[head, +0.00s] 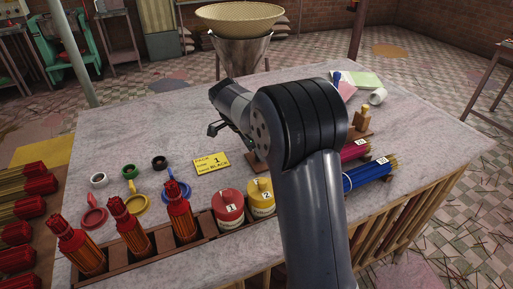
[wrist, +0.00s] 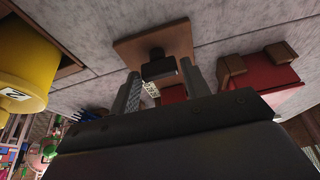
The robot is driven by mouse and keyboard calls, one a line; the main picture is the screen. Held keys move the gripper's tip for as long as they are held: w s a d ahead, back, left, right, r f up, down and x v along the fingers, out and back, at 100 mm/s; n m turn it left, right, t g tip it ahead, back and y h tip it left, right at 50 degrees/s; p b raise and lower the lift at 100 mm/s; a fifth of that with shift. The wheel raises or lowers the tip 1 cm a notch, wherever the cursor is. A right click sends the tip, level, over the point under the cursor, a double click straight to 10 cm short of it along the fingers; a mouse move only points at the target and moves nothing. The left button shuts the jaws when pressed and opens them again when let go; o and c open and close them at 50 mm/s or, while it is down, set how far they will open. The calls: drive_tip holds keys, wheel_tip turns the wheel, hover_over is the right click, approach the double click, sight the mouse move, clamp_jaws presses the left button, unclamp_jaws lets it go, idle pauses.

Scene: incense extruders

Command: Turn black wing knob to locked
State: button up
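A small black block, which looks like the black wing knob (wrist: 158,68), shows in the wrist view on a square brown wooden base (wrist: 128,48). Its wing shape and its turn position are not clear. My gripper (wrist: 163,88) is open, its two grey fingers apart on either side of the block's near end. I cannot tell whether they touch it. In the head view my gripper (head: 214,128) is above the table, partly behind my arm. There the knob is hidden and only a brown wooden edge (head: 256,163) shows beside my arm.
On the grey stone table (head: 130,118) stand a red tin (head: 228,207) and a yellow tin (head: 260,199), which also shows in the wrist view (wrist: 22,70). A yellow card (head: 212,163), several red-orange extruders (head: 132,230) and incense bundles (head: 369,173) are nearby. The back left of the table is clear.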

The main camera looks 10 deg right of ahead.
drive_tip(key=o, duration=0.3)
drive_tip(key=v, duration=1)
drive_tip(key=shift+a+r+p, duration=0.2)
drive_tip(key=shift+r+p, duration=0.15)
drive_tip(key=shift+r, duration=0.05)
drive_tip(key=x, duration=1)
drive_tip(key=shift+d+f+b, duration=0.15)
drive_tip(key=shift+f+b, duration=0.1)
drive_tip(key=shift+b, duration=0.1)
drive_tip(key=shift+d+f, duration=0.1)
drive_tip(key=shift+f, duration=0.1)
drive_tip(key=shift+n, duration=0.3)
